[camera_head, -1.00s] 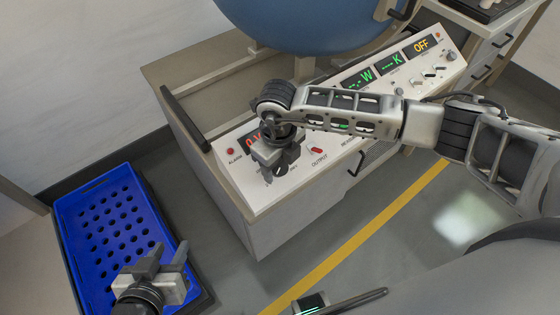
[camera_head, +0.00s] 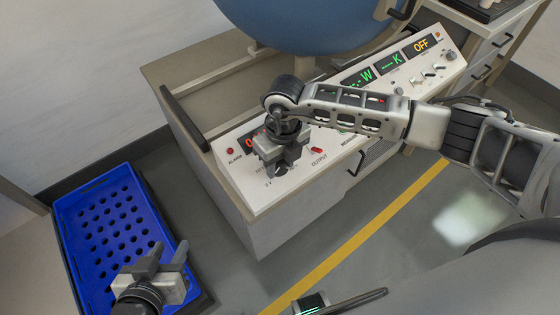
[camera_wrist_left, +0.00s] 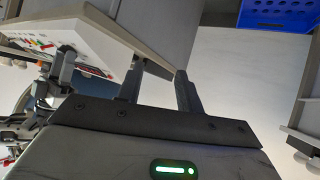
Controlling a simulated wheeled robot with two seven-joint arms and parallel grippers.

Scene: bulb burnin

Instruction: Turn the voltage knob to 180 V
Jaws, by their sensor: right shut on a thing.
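The voltage knob (camera_head: 281,170) is a dark knob on the sloped white control panel (camera_head: 232,172), at its lower left, with small scale marks around it. My right gripper (camera_head: 279,163) comes down over the panel and is shut on the knob, hiding most of it and its pointer. The red voltage display (camera_head: 247,143) is mostly covered by my right gripper, so its number cannot be read. My left gripper (camera_head: 170,258) is open and empty at the lower left, by the blue crate. Its spread fingers show in the left wrist view (camera_wrist_left: 158,88).
A blue crate (camera_head: 69,222) with rows of holes stands at the left. A red alarm lamp (camera_head: 230,151) and a red output switch (camera_head: 316,150) flank the knob. Green displays (camera_head: 391,61) and an orange OFF display (camera_head: 421,44) sit farther right. A large blue sphere (camera_head: 310,22) is behind.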

